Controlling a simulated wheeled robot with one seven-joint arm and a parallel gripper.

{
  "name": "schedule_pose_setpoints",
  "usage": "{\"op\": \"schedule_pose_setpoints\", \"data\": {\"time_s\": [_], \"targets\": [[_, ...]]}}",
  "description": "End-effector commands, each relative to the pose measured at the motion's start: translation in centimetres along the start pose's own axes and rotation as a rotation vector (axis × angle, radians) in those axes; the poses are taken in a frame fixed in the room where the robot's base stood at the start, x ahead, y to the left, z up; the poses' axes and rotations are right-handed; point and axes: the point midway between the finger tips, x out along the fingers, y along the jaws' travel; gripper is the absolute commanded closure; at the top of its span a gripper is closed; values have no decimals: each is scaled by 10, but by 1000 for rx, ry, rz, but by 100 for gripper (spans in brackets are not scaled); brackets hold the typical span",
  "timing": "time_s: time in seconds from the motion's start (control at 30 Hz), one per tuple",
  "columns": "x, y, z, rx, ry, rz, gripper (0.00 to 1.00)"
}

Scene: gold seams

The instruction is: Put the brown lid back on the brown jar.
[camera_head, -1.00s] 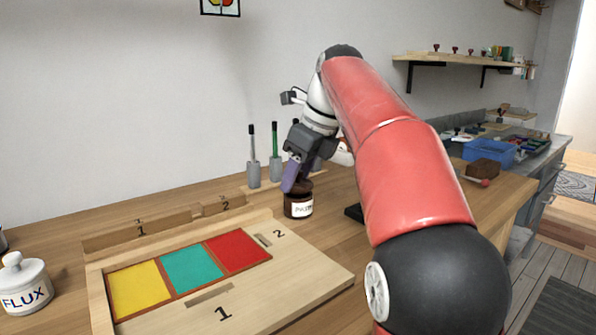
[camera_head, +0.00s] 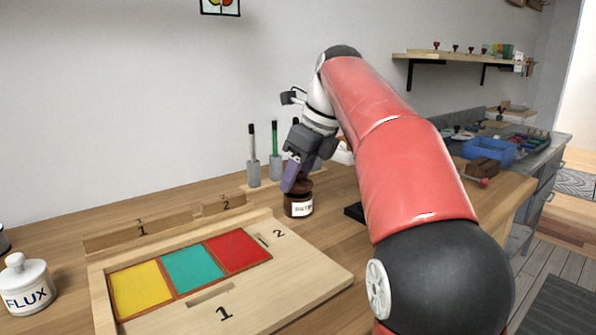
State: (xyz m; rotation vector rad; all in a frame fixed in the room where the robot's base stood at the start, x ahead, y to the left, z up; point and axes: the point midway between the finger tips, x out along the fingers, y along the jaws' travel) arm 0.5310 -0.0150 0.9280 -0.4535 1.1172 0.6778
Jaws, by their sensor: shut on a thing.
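The brown jar (camera_head: 298,206) with a white label stands upright on the wooden bench, right of the panel board. My gripper (camera_head: 296,183) points down directly over the jar's mouth. It is shut on the brown lid (camera_head: 303,186), which shows as a dark brown edge between and below the fingers. The lid is at the jar's top; whether it touches or sits fully on the rim I cannot tell. The fingers hide part of the lid.
A wooden board (camera_head: 320,277) with yellow, teal and red panels lies in front. Two pens in grey holders (camera_head: 254,172) stand behind left of the jar. A white FLUX pot (camera_head: 27,286) is far left. A blue bin (camera_head: 488,150) is at the right.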

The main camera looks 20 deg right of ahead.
Motion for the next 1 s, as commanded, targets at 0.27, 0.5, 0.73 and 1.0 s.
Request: {"op": "schedule_pose_setpoints", "data": {"time_s": [0.27, 0.5, 0.73, 1.0], "targets": [[0, 0, 0, 0, 0, 0, 72], [3, 0, -1, 0, 0, 0, 72], [8, 0, -3, 0, -1, -1, 72], [12, 0, -5, 0, 0, 0, 72]]}}
